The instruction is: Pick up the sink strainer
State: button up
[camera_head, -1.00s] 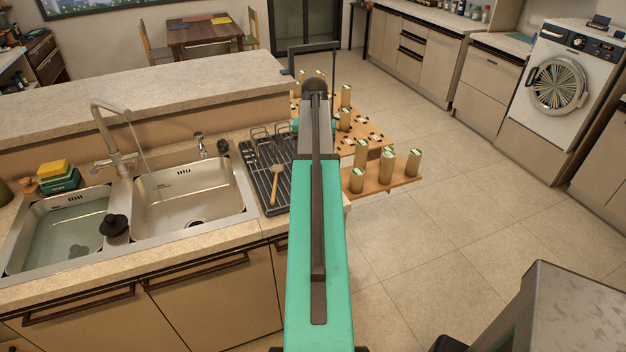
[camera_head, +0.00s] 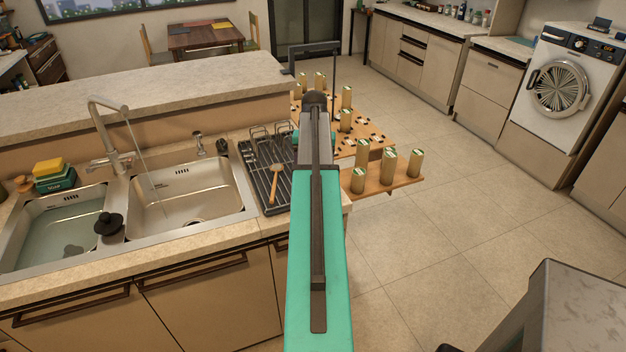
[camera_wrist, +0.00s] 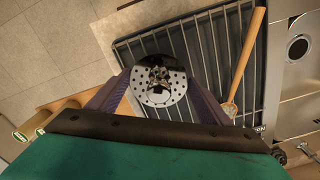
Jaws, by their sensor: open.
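The sink strainer (camera_wrist: 160,80) is a round, shiny metal disc with small holes and a raised middle. In the wrist view it shows at the near edge of the dark wire drying rack (camera_wrist: 190,50), which is also in the head view (camera_head: 266,190). My gripper (camera_wrist: 158,93) is open, with a purple finger on either side of the strainer. I cannot tell whether the fingers touch it. In the head view my arm hides the strainer and the gripper.
A wooden-handled brush (camera_head: 273,185) lies on the rack. A double sink (camera_head: 190,200) with a running tap is to the left. Wooden shelves with several cylinders (camera_head: 388,163) are right of the counter; open floor lies beyond.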

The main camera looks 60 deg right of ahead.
dwell(0.4)
jog(key=c, duration=0.7)
jog(key=shift+r, duration=0.1)
jog(key=shift+a+r+p, duration=0.1)
jog(key=shift+r+p, duration=1.35)
jog(key=shift+r, duration=0.4)
jog(key=shift+s+a+f, duration=0.1)
jog(key=shift+s+a, duration=0.15)
jog(key=shift+a, duration=0.1)
jog(key=s+a+p, duration=0.2)
jog(key=s+a, duration=0.2)
jog(key=a, duration=0.2)
jog(key=s+a+r+p, duration=0.1)
jog(key=s+a, duration=0.2)
jog(key=a, duration=0.3)
jog(key=shift+s+a+r+p, duration=0.15)
jog(key=shift+s+a+p, duration=0.2)
jog(key=shift+a, duration=0.05)
